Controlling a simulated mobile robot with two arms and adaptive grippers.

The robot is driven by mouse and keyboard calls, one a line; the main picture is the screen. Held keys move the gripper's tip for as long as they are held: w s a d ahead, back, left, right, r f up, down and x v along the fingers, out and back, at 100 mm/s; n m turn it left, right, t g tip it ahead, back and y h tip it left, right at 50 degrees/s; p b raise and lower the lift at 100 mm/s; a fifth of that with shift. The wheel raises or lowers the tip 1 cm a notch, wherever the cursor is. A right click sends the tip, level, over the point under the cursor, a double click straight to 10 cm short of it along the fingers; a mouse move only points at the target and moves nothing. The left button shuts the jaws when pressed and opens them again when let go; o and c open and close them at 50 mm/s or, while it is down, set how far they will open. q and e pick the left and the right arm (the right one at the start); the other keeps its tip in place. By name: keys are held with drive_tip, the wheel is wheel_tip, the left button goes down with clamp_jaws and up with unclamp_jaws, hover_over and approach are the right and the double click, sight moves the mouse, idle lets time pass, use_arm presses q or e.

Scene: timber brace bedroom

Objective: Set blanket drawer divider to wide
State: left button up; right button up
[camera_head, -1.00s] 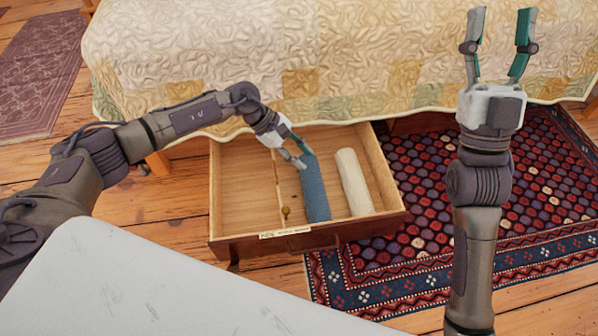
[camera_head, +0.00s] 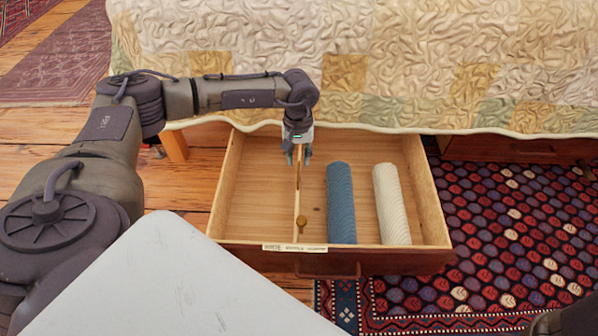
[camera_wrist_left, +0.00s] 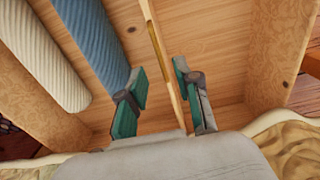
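The open blanket drawer (camera_head: 432,205) sticks out from under the bed. A thin wooden divider (camera_head: 297,205) runs front to back in it, left of the middle, with a small brass knob (camera_head: 302,222) near its front end. My left gripper (camera_head: 298,160) points down over the divider's back part. In the left wrist view its two fingers (camera_wrist_left: 159,70) are apart, one on each side of the divider (camera_wrist_left: 173,92); I cannot tell whether they touch it.
A blue rolled blanket (camera_head: 341,203) and a cream one (camera_head: 391,205) lie right of the divider. The left compartment (camera_head: 252,190) is empty. A label (camera_head: 294,247) sits on the drawer's front edge. The quilt (camera_head: 420,60) hangs just behind the drawer.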

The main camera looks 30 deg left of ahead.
sight(298, 173)
use_arm(q)
wheel_tip(298, 173, down, 4)
drive_tip(key=shift+r+b, duration=0.15)
drive_tip(key=shift+b, duration=0.6)
drive_tip(key=shift+f+b, duration=0.35)
drive_tip(key=shift+f, duration=0.35)
clamp_jaws()
